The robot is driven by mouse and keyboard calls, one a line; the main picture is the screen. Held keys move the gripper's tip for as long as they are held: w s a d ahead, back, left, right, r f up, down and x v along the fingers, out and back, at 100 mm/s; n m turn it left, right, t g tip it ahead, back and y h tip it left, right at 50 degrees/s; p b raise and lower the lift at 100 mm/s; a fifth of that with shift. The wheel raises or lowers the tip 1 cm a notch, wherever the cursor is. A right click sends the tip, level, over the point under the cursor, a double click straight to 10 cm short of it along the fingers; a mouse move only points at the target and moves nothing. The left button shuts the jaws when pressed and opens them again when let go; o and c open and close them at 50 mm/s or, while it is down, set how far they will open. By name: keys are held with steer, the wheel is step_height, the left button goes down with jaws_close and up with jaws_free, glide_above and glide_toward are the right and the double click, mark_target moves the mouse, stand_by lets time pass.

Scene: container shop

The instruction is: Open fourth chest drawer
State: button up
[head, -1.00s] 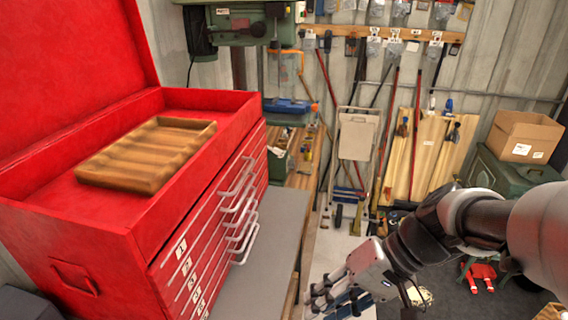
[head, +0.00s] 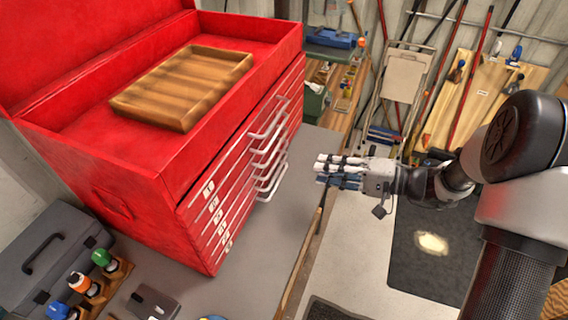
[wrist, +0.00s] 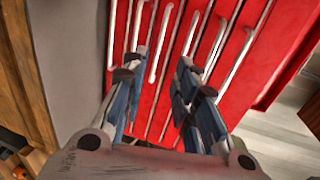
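The red tool chest (head: 130,190) stands at the left in the head view with its lid up. Its front has a stack of drawers with numbered labels and white bar handles; all look shut. The fourth drawer (head: 224,229) is low in the stack, and I cannot tell for certain which handle belongs to it. My gripper (head: 322,172) is to the right of the handles, apart from them, pointing at the chest front. In the wrist view my gripper (wrist: 158,72) is open and empty, fingers spread, with the red drawer fronts and several handles (wrist: 189,32) ahead.
The chest sits on a grey workbench (head: 290,190) with a wooden edge. A wooden tray (head: 185,88) lies on the chest's top. A grey case (head: 50,255) and small bottles (head: 85,284) stand at lower left. The floor beyond the bench holds a dark mat (head: 440,255).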

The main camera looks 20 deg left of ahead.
mark_target(277, 162)
steer(key=b+x, duration=0.1)
steer(key=x, duration=1.1)
steer(key=shift+s, duration=0.1)
jaws_close()
steer(key=shift+d, duration=0.1)
